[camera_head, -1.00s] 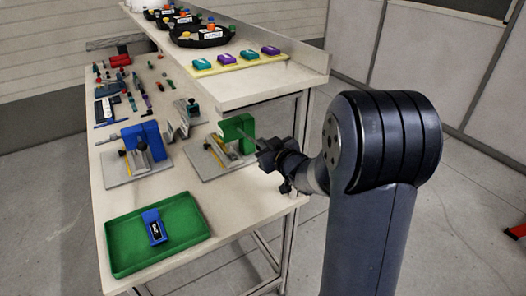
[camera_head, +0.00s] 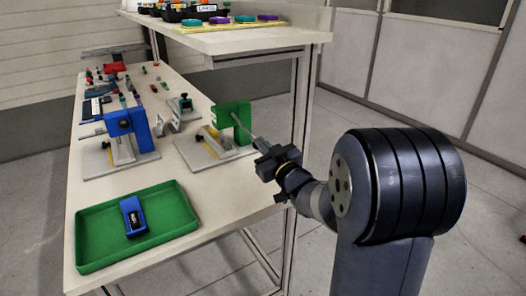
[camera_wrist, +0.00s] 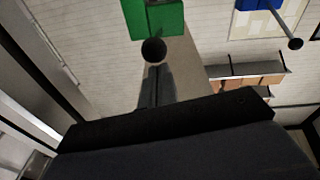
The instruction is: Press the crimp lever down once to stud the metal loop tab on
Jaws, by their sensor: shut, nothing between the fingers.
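The green press (camera_head: 234,122) stands on a grey plate (camera_head: 190,154) near the table's right edge. Its thin grey lever (camera_head: 244,132) slants down and right towards my gripper (camera_head: 262,150). In the wrist view the lever's black ball knob (camera_wrist: 153,48) shows at the tips of my shut, empty gripper (camera_wrist: 155,78), below the green press (camera_wrist: 154,18). I cannot tell whether the fingers touch the knob. The metal loop tab cannot be made out.
A blue press (camera_head: 139,130) stands to the left; its lever knob (camera_wrist: 296,43) shows in the wrist view. A green tray (camera_head: 170,238) at the front holds a blue item (camera_head: 133,216). Small tools lie farther back. A raised shelf (camera_head: 215,42) overhangs the table's back right.

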